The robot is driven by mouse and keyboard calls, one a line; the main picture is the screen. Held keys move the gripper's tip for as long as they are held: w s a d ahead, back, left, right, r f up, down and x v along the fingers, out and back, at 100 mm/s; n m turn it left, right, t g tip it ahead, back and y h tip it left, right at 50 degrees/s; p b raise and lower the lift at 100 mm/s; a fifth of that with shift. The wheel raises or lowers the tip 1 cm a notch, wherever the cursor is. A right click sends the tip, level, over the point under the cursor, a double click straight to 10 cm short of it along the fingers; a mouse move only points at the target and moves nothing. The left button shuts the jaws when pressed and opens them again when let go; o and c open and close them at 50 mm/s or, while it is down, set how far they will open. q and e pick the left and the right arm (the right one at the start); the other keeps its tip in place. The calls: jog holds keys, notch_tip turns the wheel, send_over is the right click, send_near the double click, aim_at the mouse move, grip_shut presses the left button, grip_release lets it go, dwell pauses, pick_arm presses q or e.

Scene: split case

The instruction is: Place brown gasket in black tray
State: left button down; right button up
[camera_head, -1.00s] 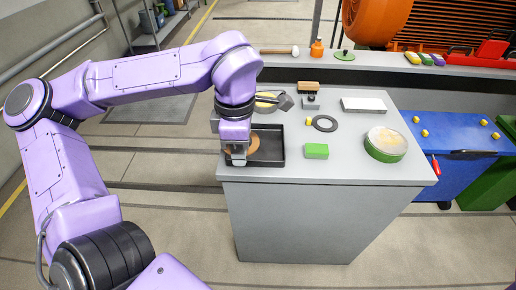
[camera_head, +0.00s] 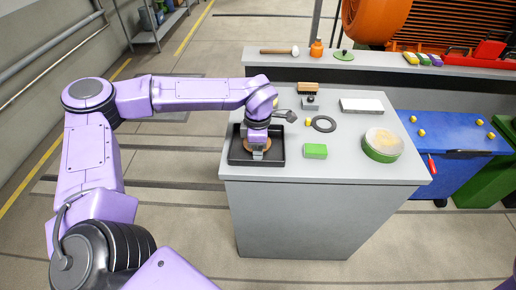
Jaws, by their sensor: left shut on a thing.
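The brown gasket (camera_head: 248,147) shows as a round brown edge on both sides of my left gripper (camera_head: 258,155), over the inside of the black tray. My left gripper points down and is shut on the gasket; its fingers hide part of it. I cannot tell whether the gasket touches the tray floor. The black tray (camera_head: 237,158) lies at the left front of the grey cabinet top. My right gripper is out of view.
A brush (camera_head: 308,87) and a white block (camera_head: 362,106) lie behind. A blue bin (camera_head: 455,138) stands at right.

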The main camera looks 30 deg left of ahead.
pick_arm(q)
jog(key=shift+f, duration=0.1)
jog(key=c, duration=1.4)
grip_release()
notch_tip(320, 180, up, 12)
jog(key=shift+r, duration=0.2)
